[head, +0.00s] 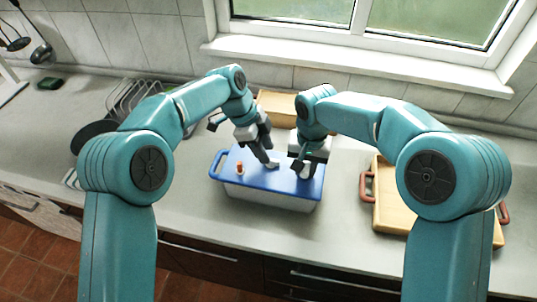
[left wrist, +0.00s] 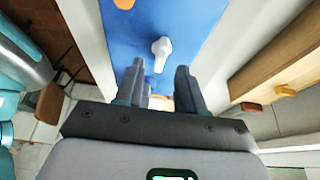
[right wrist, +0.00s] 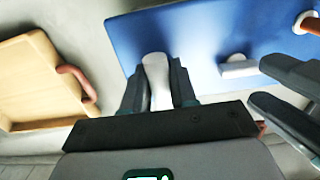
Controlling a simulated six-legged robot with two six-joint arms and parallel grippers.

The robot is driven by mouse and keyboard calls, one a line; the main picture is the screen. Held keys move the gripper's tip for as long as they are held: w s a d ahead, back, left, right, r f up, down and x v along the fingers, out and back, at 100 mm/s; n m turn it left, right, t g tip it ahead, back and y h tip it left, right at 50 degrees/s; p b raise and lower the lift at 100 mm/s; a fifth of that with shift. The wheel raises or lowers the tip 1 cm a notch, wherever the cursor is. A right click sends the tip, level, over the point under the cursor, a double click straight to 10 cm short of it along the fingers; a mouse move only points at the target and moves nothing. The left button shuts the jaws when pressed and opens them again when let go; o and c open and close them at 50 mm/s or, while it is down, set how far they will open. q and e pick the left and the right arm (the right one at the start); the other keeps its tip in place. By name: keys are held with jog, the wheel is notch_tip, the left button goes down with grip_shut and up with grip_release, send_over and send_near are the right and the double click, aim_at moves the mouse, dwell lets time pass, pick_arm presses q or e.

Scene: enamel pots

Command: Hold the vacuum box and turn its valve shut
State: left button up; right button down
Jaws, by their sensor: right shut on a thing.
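The vacuum box is white with a blue lid (head: 250,187) and stands on the counter; the lid also shows in the left wrist view (left wrist: 190,15) and right wrist view (right wrist: 215,25). A white lever-like valve (left wrist: 161,48) sits on the lid, also in the right wrist view (right wrist: 238,66). My left gripper (head: 268,160) is open above the lid. In its wrist view, the valve lies just ahead of the parted fingers (left wrist: 160,82). My right gripper (head: 299,172) is shut on a white grip-like piece (right wrist: 156,82) at the lid's edge.
A small orange-and-white knob (head: 240,169) stands on the lid's left part. A wooden tray (head: 390,208) with red handles lies right of the box. A tan box (head: 277,104) stands behind it, and a dish rack (head: 135,98) is at the left.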

pick_arm(q)
jog(key=shift+x, duration=1.5)
grip_shut()
jog(key=shift+n, duration=0.3)
jog(key=n+t, duration=0.1)
jog(key=n, duration=0.2)
jog(key=n+t, duration=0.1)
jog(key=n, duration=0.2)
jog(key=shift+s+t, duration=0.2)
jog(key=shift+t, duration=0.2)
jog(key=n+t+y, duration=0.1)
jog(key=n, duration=0.5)
jog(key=shift+s+d+n+t+y, duration=0.1)
jog(key=shift+d+n+t+y, duration=0.05)
jog(key=shift+n+t+y, duration=0.2)
jog(key=shift+n, duration=0.25)
